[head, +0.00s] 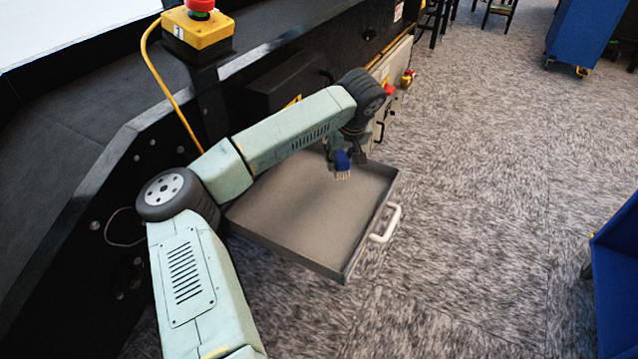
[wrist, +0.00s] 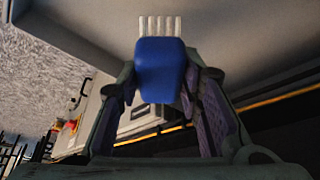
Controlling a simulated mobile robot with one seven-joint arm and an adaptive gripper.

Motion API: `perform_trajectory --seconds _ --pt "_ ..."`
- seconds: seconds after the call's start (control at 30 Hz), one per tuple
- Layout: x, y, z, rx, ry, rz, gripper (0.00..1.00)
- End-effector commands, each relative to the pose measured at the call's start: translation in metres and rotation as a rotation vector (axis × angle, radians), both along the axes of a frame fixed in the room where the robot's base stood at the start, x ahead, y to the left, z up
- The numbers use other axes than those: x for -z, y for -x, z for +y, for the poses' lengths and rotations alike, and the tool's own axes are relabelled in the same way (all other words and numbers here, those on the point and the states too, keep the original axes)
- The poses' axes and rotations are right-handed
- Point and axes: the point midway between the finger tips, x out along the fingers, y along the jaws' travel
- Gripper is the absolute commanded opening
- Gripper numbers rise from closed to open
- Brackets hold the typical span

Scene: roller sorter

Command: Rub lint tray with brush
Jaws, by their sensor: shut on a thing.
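The lint tray (head: 310,222) is a shallow grey drawer pulled out from the dark machine, with a white handle (head: 386,223) on its front. Its grey surface (wrist: 235,25) also shows in the wrist view. My gripper (head: 340,160) is over the far part of the tray. It is shut on a brush with a blue body (head: 342,161) and pale bristles. In the wrist view the blue brush (wrist: 161,70) sits between my gripper's fingers (wrist: 165,95), bristles toward the tray. I cannot tell whether the bristles touch the tray.
The machine frame (head: 95,160) runs along the left, with a yellow box and red stop button (head: 200,25) on top. Blue carts stand at the far right (head: 583,30) and near right (head: 618,270). The carpeted floor (head: 480,170) right of the tray is clear.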

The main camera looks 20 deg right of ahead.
Motion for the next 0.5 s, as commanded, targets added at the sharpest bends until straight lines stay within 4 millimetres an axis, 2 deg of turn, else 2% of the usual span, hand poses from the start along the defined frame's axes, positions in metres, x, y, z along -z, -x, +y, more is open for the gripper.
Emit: perform_trajectory --seconds 0.03,0.2,0.5 --pt "-0.008 0.001 -0.002 0.001 0.000 -0.002 0.07" --pt "-0.020 0.004 -0.005 0.000 0.000 -0.001 0.07" --pt "-0.024 0.005 -0.007 -0.001 0.000 0.000 0.07"
